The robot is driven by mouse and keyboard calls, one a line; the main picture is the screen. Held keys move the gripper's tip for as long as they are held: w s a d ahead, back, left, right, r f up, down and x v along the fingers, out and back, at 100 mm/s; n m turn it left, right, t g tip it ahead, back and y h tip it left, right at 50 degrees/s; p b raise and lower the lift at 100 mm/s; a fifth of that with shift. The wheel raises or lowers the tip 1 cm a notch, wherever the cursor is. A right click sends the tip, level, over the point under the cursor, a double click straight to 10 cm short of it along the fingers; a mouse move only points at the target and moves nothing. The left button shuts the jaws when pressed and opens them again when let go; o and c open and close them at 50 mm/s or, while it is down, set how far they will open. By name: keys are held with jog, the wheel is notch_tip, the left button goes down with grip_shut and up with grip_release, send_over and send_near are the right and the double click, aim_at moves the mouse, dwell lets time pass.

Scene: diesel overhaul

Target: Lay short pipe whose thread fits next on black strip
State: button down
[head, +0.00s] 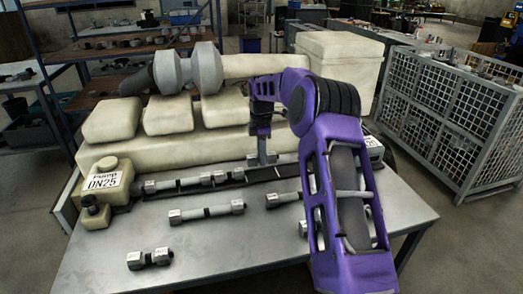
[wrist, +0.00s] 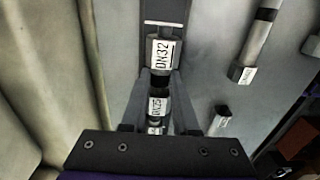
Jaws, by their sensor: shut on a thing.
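The black strip (head: 285,172) runs along the back of the table from the pump block marked DN25 (head: 107,180). A pipe with metal end fittings (head: 178,183) lies on its left part. My gripper (head: 262,160) is over the strip, right of that pipe. In the wrist view my gripper (wrist: 158,112) is shut on a short pipe (wrist: 160,82) with a black band. Its far fitting reads DN32 and the one between the fingers reads DN25. It lines up with the strip (wrist: 166,12); whether it touches the strip I cannot tell.
Loose on the table are a pipe with a black band (head: 206,212), a short one at the front (head: 150,258), and another (head: 284,199) beside my arm. More fittings are partly hidden behind my arm. Cream blocks (head: 170,113) stand behind. A wire cage (head: 450,120) is at right.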

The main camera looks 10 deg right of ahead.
aim_at(262, 175)
jog(key=shift+f+b, duration=0.45)
jog(key=shift+f, duration=1.65)
jog(key=shift+f, duration=0.15)
jog(key=c, duration=0.6)
grip_release()
notch_tip(262, 175, up, 17)
jog(key=shift+r+p, duration=0.2)
jog(key=shift+p, duration=0.25)
